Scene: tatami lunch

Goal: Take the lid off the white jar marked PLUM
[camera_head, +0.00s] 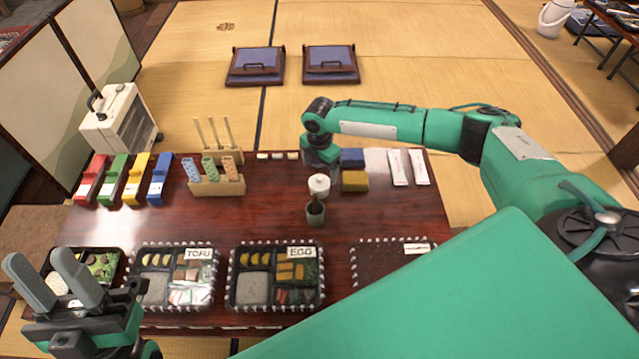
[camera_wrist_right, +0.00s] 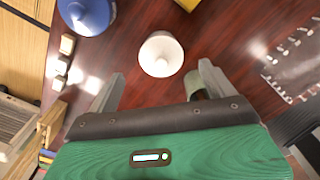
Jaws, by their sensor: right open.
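The white jar (camera_head: 319,184) stands on the dark red table, just in front of my right gripper in the head view. From above in the right wrist view, its round white top (camera_wrist_right: 161,54) lies ahead of the gap between my fingers, apart from both. No PLUM marking can be read. My right gripper (camera_wrist_right: 158,84) is open and empty, pointing down over the table; in the head view the arm partly hides it. My left gripper (camera_head: 42,262) is open and empty at the lower left, over the table's front left.
A grey-green cup (camera_head: 315,213) with dark contents stands close in front of the jar. A round blue object (camera_wrist_right: 87,12) is beside the jar in the right wrist view. A yellow block (camera_head: 355,181) lies right of the jar. Bento boxes (camera_head: 233,302) line the front edge.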

